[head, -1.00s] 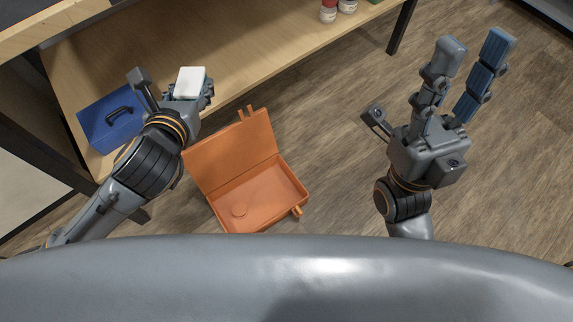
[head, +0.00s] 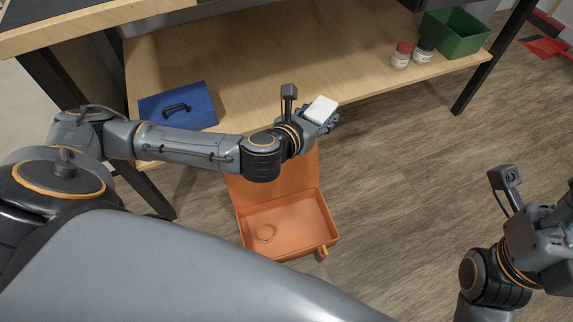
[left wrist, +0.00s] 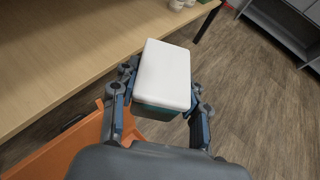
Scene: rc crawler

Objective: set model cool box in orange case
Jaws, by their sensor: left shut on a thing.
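The model cool box, with a white lid (head: 321,109) and a teal body, is held in my left gripper (head: 318,121). The left wrist view shows the cool box (left wrist: 164,73) between the two fingers, which are shut on its sides. The orange case (head: 289,228) lies open on the floor, its lid raised at the back and partly hidden behind my left arm. A round shape shows on its floor. The cool box is above and beyond the case, by the shelf edge. My right gripper (head: 555,240) is at the right edge, its fingers cut off.
A wooden shelf (head: 230,60) runs along the back. On it stand a blue case (head: 178,107), two small jars (head: 412,54) and a green bin (head: 455,33). A table leg (head: 490,62) stands at right. The wooden floor right of the orange case is clear.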

